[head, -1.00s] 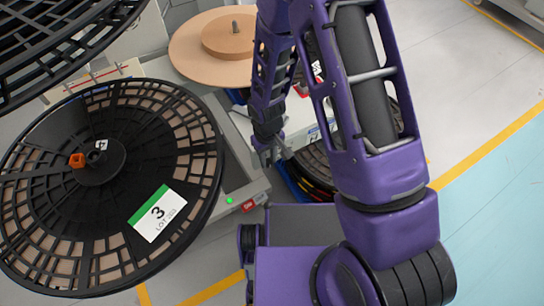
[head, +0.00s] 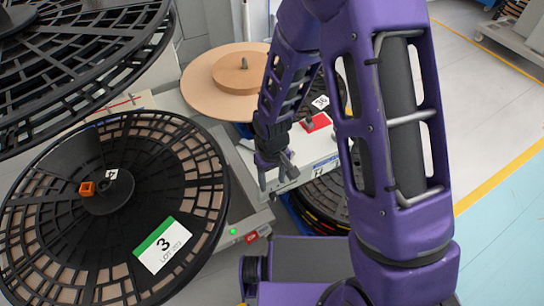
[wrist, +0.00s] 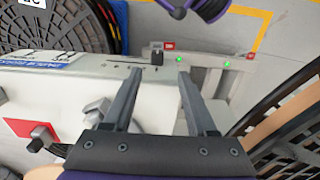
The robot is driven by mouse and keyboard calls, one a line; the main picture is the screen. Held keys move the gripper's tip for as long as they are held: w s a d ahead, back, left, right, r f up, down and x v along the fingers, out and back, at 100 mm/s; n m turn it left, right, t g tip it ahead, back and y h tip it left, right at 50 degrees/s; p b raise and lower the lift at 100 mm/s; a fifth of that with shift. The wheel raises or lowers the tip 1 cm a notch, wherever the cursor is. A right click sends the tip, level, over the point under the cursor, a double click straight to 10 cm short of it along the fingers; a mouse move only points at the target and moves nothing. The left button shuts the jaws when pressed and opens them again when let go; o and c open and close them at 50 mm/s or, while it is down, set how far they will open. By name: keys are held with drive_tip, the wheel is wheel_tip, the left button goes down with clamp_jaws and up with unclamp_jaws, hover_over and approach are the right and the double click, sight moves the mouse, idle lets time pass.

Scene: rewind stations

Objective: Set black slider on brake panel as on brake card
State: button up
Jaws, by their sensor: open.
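The brake panel is a white box (wrist: 75,88) with a blue label at its far left in the wrist view; it also shows in the head view (head: 318,150), partly behind my arm. The black slider (wrist: 158,58) stands at the right end of a marked slot along the panel's far edge. My gripper (wrist: 159,72) is open and empty. Its fingertips appear on either side of the slider in the picture; I cannot tell their height or any contact. In the head view my gripper (head: 276,182) is over the panel's near edge. I cannot identify the brake card for certain.
A red patch with a knob (wrist: 40,132) and a grey knob (wrist: 98,108) are on the panel. Black reels stand close by, one with a green-and-white card (head: 163,245) marked 3. A pale plate with a red line (head: 120,103) is partly hidden behind it.

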wheel_tip(320, 180, up, 10)
drive_tip(key=p, duration=0.1)
drive_tip(key=shift+p, duration=0.3)
